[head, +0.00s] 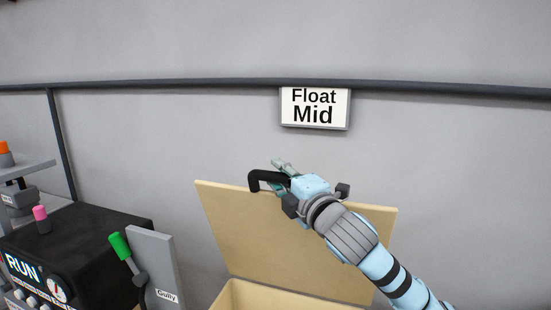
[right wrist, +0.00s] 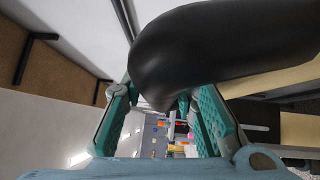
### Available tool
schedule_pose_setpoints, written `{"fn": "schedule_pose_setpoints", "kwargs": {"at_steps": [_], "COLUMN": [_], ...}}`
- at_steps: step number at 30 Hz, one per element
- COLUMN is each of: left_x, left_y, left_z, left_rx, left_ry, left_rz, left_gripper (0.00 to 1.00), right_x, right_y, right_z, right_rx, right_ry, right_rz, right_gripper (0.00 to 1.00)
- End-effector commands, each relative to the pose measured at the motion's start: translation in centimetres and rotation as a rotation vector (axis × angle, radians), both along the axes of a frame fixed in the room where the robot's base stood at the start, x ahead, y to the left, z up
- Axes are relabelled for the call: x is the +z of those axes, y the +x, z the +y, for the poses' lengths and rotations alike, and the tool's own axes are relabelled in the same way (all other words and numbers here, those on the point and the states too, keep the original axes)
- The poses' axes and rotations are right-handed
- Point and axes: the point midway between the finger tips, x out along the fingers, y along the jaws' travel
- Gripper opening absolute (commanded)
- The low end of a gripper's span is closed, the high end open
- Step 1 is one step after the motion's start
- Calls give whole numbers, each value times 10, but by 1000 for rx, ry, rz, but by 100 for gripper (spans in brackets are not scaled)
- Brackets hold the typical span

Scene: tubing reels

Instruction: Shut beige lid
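The beige lid (head: 235,225) stands raised, leaning slightly back, above the beige box (head: 265,296) at the bottom of the head view. A black handle (head: 257,177) is at the lid's top edge. My right gripper (head: 283,168) is at this handle, with its arm crossing in front of the lid's right part. In the right wrist view the gripper's teal fingers (right wrist: 165,120) are spread apart, and the black handle (right wrist: 225,45) looms close, covering part of the right finger. I cannot tell whether they touch. My left gripper is not in view.
A black machine (head: 90,245) marked RUN stands at the left, with a grey panel (head: 157,262) and a green-knobbed lever (head: 120,246) beside the box. A "Float Mid" sign (head: 314,108) hangs on the grey wall behind. The space above the lid is clear.

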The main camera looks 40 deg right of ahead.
Motion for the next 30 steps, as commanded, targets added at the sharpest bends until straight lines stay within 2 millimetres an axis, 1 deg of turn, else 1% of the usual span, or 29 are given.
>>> {"fn": "schedule_pose_setpoints", "kwargs": {"at_steps": [1,3,6,13,14,18,19,30], "left_x": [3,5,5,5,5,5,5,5], "left_y": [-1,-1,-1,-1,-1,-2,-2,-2], "left_z": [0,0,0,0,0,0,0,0], "left_rx": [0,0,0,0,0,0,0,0], "left_ry": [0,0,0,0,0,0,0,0], "left_rz": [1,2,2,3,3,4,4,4], "left_gripper": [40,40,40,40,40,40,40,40], "right_x": [2,2,1,1,1,1,1,1], "right_y": [7,14,19,20,20,20,20,20], "right_z": [-1,-2,-2,-3,-3,-3,-3,-3], "right_rx": [0,1,2,2,2,2,2,2], "right_ry": [5,4,1,-2,-2,-2,-2,-1], "right_rz": [-1,-1,1,1,1,1,1,-1], "right_gripper": [26,26,26,26,25,2,0,0]}}
